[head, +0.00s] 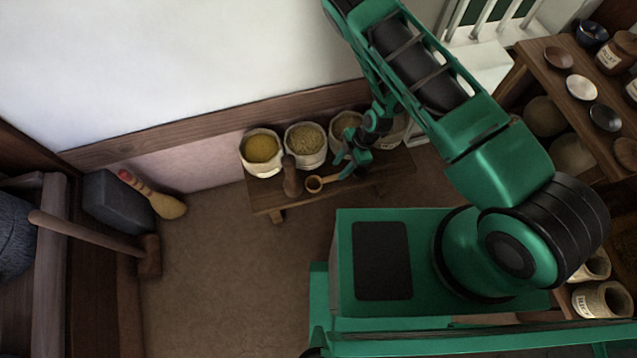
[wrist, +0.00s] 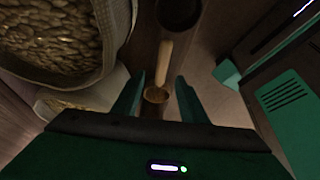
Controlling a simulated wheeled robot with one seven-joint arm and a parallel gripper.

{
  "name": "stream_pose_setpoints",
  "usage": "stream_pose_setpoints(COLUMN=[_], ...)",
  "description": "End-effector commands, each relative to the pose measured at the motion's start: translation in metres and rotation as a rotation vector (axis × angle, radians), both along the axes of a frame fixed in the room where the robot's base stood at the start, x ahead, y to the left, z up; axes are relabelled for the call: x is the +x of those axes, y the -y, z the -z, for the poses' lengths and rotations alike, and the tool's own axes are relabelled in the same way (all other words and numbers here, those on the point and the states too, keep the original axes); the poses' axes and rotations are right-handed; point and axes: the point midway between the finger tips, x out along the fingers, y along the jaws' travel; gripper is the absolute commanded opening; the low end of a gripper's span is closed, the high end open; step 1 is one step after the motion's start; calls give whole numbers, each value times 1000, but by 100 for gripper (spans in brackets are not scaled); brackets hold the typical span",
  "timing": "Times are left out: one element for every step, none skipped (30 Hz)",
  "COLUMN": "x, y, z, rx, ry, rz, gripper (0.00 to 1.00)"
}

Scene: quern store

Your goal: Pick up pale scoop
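The pale scoop (head: 315,184) lies on the low wooden bench (head: 267,199), its round bowl to the left and its handle running right towards my gripper (head: 344,167). In the wrist view the scoop's pale handle (wrist: 163,62) points up the picture, and its bowl shows low between the fingers. My gripper (wrist: 159,82) is open, with one finger on each side of the scoop. I see no contact. The gap in height between fingertips and scoop is hard to judge.
Open sacks (head: 262,148) line the back of the bench; one sack (wrist: 65,40) is close left of the fingers. A dark wooden tool (head: 291,178) lies left of the scoop. A dark round piece (wrist: 178,14) is beyond the handle. Floor (head: 215,260) is clear in front.

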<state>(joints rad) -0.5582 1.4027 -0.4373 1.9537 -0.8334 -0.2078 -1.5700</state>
Motion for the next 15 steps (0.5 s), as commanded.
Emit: stream_pose_setpoints(x=[-1,-1,-2,-4,-5,-7,-8,-9,-10,-11,-10,-11,-11,-12,-12], y=[-1,-1,-3,-4,-6,-8,-10,-12,-14,-16,-17,-18,-19,-20,-21], z=[2,4,7,9,12,17,21,25,30,34,37,41,43,45,47], rx=[0,0,-1,0,0,-1,-1,-1,-1,-1,0,0,-1,-1,0], ry=[-1,-1,-2,-1,-1,-2,-3,-2,-2,-1,-1,-1,-1,-1,-1], rz=[0,0,-1,-2,-3,-4,-3,-3,-4,-3,-1,-1,-2,-2,-1], gripper=[39,39,39,39,39,39,39,39,39,39,39,39,39,39,39])
